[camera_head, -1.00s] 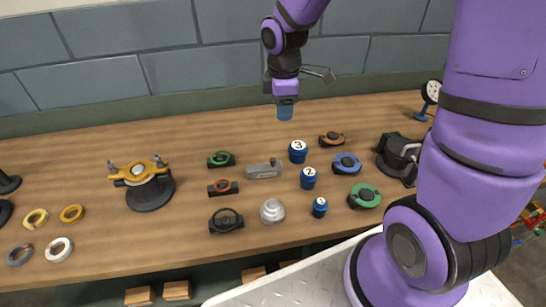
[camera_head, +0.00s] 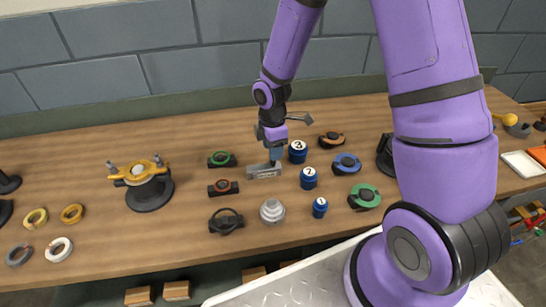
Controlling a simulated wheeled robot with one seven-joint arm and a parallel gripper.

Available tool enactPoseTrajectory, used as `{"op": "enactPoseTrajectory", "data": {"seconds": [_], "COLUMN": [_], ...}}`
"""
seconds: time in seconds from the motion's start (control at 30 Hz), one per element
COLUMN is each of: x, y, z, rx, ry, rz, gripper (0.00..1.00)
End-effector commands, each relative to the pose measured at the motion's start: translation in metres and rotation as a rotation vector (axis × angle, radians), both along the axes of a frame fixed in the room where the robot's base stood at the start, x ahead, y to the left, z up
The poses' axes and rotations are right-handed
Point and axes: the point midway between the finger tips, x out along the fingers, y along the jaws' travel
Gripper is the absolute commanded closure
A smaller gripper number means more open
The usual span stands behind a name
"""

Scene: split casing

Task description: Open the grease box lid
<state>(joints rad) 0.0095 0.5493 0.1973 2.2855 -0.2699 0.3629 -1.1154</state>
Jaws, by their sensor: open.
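A small grey box (camera_head: 261,171) lies on the wooden bench in the middle, and it looks like the grease box. In the earlier view a small dark knob stood at the right end of its top; now my gripper hides that end. My gripper (camera_head: 276,155) points down at the box's right end, open, with its fingertips at or just above the top. I cannot tell whether they touch it. The lid looks closed.
Blue numbered canisters stand close to the right: one (camera_head: 298,151) beside my gripper, another (camera_head: 309,178) nearer. A silver stepped part (camera_head: 272,211) stands in front. Bare wood lies at the far left back.

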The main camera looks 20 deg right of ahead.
Motion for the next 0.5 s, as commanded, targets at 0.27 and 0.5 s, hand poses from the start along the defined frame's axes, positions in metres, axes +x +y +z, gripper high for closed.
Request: {"op": "enactPoseTrajectory", "data": {"seconds": [0.27,0.5], "x": [-0.001,-0.001], "y": [0.0,0.0], "z": [-0.033,-0.04], "rx": [-0.001,-0.001], "ry": [0.001,-0.001], "rz": [0.001,0.0], "gripper": [0.54,0.54]}}
